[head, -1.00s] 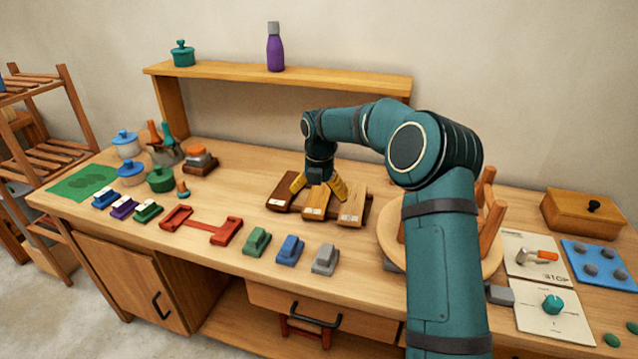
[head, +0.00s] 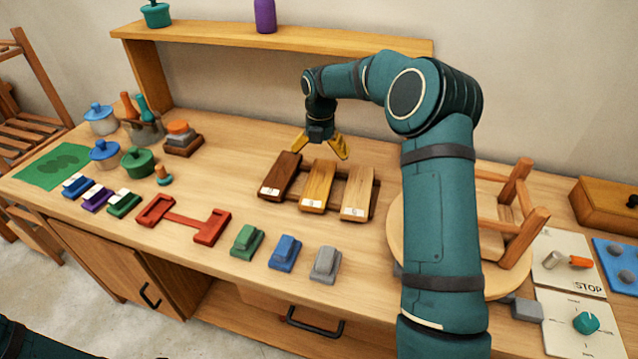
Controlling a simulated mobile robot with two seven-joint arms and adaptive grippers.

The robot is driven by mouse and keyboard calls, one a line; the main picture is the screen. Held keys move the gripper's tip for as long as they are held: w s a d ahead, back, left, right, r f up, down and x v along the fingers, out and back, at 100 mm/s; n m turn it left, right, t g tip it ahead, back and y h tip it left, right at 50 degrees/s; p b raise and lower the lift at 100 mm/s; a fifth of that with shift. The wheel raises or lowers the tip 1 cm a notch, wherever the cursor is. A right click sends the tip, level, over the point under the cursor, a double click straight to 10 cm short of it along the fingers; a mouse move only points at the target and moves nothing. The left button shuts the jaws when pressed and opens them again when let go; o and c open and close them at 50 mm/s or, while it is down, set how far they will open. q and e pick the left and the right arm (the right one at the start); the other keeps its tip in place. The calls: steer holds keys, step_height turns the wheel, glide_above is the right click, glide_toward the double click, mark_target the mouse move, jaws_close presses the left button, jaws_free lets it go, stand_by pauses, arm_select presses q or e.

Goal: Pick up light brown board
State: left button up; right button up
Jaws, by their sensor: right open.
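Three wooden boards lie side by side on a dark rack (head: 332,207) in the middle of the bench. The light brown board (head: 357,193) is the rightmost and palest. The middle board (head: 318,186) is golden brown and the left board (head: 281,176) is dark brown. Each has a small white label at its front end. My right gripper (head: 321,152) is open and empty, with yellow fingers spread. It hangs around the back end of the middle board, to the left of the light brown board. Its height above the boards is hard to tell. My left gripper is out of view.
Green (head: 242,242), blue (head: 285,252) and grey (head: 325,264) blocks sit in front. A red frame (head: 184,221) lies left. A shelf (head: 280,37) spans the back.

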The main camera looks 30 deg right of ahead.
mark_target(319, 181)
step_height(319, 181, down, 5)
steer(key=shift+f+b, duration=0.1)
steer(key=shift+b, duration=0.3)
step_height(319, 181, down, 5)
steer(key=shift+w+f+b, duration=0.1)
steer(key=shift+b, duration=0.55)
steer(key=c, duration=1.2)
